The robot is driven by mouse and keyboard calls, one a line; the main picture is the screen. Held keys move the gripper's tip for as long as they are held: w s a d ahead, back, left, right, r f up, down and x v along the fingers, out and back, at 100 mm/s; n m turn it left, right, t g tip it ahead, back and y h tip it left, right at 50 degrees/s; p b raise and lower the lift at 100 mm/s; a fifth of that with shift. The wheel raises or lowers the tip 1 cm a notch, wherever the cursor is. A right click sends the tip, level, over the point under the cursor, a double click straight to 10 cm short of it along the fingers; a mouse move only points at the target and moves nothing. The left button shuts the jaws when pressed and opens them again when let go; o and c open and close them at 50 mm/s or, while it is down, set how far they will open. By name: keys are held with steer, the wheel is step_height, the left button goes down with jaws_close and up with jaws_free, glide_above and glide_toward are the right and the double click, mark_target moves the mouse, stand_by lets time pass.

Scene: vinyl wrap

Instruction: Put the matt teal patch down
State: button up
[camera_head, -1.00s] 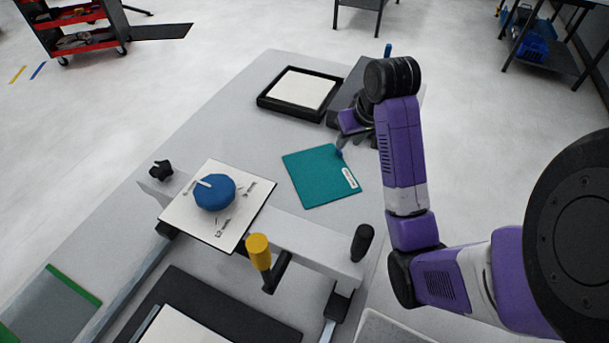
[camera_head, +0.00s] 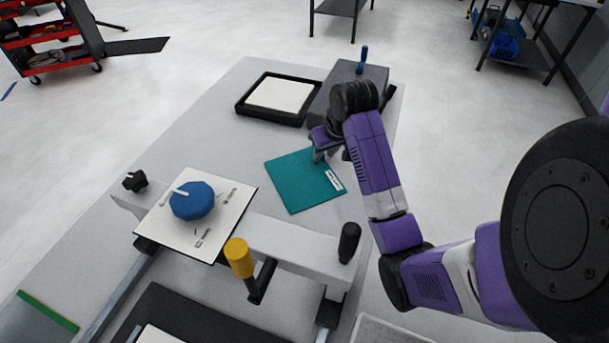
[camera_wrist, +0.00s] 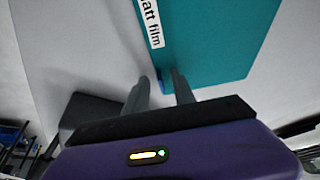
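The matt teal patch (camera_head: 298,184) looks flat on the grey table, right of the middle, with a white label (camera_head: 334,181) along its right edge. In the wrist view the patch (camera_wrist: 215,45) fills the upper right, and the label there ends in "att film". My gripper (camera_head: 318,157) is at the patch's far right edge. In the wrist view my gripper's two fingers (camera_wrist: 161,76) stand apart, pointing to the patch edge. Finger contact with the patch is not clear.
A black-framed tray with a white pad (camera_head: 278,95) and a dark grey box (camera_head: 345,92) stand behind the patch. A white board with a blue knob (camera_head: 192,201) lies to the left. A beam with a yellow handle (camera_head: 239,258) crosses in front.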

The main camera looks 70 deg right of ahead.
steer(key=shift+c, duration=0.4)
jaws_close()
stand_by(0.9)
